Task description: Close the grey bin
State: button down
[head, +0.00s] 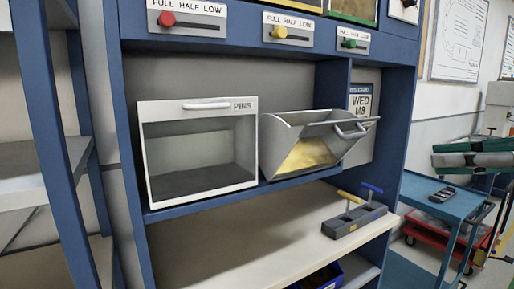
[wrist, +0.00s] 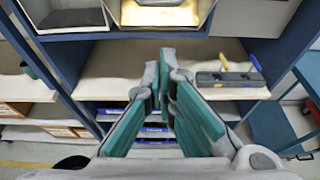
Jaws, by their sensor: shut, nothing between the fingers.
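The grey bin (head: 285,155) is tipped open on the shelf of the blue rack, its front leaning out to the right with a handle (head: 350,131) near its upper edge. Something yellow lies inside it. In the wrist view the bin (wrist: 128,13) is cut off at the top edge, beyond my fingertips. My gripper (wrist: 165,72) has teal pads and its fingers are shut and empty, apart from the bin. Teal and grey parts at the right edge of the head view look like my gripper, well right of the bin.
A pale box marked PINS (head: 197,105) stands left of the bin, its front open. A grey block with yellow and blue handles (head: 354,220) sits on the worktop (head: 230,235) below. A blue trolley (head: 425,190) stands at right. Rack posts flank the shelf.

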jog(key=r+b+x, duration=0.1)
jog(key=r+x, duration=0.1)
jog(key=x, duration=1)
jog(key=shift+w+a+r, duration=0.25)
jog(key=shift+w+a, duration=0.1)
jog(key=shift+w, duration=0.2)
jog(key=shift+r, duration=0.1)
jog(key=shift+w+a+r+p, duration=0.15)
jog(key=shift+r+p, duration=0.2)
jog(key=shift+p, duration=0.7)
